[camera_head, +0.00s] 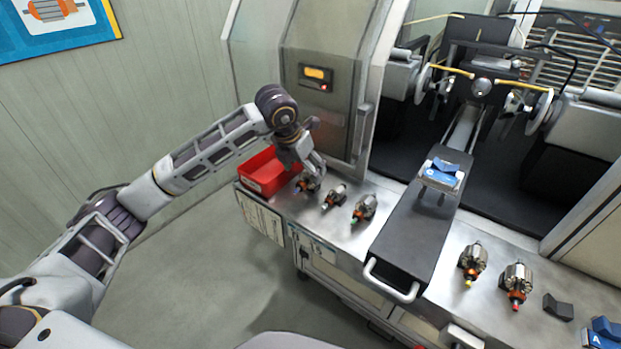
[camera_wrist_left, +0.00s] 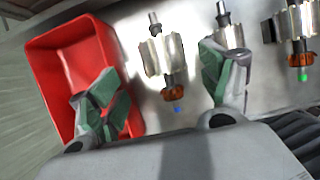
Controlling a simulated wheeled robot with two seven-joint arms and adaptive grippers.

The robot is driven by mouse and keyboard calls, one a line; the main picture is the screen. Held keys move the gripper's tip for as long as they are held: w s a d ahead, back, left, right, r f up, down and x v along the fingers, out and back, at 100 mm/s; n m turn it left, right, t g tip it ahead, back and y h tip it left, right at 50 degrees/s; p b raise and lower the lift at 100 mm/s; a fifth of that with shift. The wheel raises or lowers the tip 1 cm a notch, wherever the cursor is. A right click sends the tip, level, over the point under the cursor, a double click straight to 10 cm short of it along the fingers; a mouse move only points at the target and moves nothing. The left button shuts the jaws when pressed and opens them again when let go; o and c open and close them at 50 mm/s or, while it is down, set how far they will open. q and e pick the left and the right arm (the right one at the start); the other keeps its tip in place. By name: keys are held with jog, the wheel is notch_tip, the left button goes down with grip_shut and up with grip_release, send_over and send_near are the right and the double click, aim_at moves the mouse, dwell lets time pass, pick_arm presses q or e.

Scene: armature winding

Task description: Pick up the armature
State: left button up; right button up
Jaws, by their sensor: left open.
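Several armatures with silver cores and orange ends lie on the metal table. My left gripper (camera_head: 314,172) is open above the leftmost armature (camera_head: 306,185), beside the red bin, and partly hides it. In the left wrist view, a blue-tipped armature (camera_wrist_left: 162,55) lies between the open fingers of my left gripper (camera_wrist_left: 165,88), apart from both. A second armature (camera_head: 335,196) lies to the right, partly behind the right finger in the wrist view (camera_wrist_left: 231,36). A green-tipped armature (camera_head: 364,208) lies further right. My right gripper is not in view.
The red bin (camera_head: 252,184) stands at the table's left end, close to the gripper. A dark slide with a handle (camera_head: 392,284) divides the table. Armatures with yellow (camera_head: 473,260) and red (camera_head: 517,281) tips lie right of it. The winding machine (camera_head: 480,88) stands behind.

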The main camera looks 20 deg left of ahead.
jog(key=shift+d, duration=0.1)
pick_arm(q)
jog(key=shift+w+d+f, duration=0.2)
jog(key=shift+f, duration=0.35)
jog(key=x, duration=0.1)
jog(key=p+x, duration=0.1)
jog(key=shift+w+d+f, duration=0.15)
jog(key=shift+d+f, duration=0.1)
jog(key=shift+f, duration=0.1)
jog(key=shift+w+f, duration=0.2)
jog(key=shift+f, duration=0.4)
pick_arm(e)
jog(key=shift+s+a+r, duration=0.1)
jog(key=shift+a+r, duration=0.3)
jog(key=shift+r, duration=0.3)
jog(key=shift+d, duration=0.1)
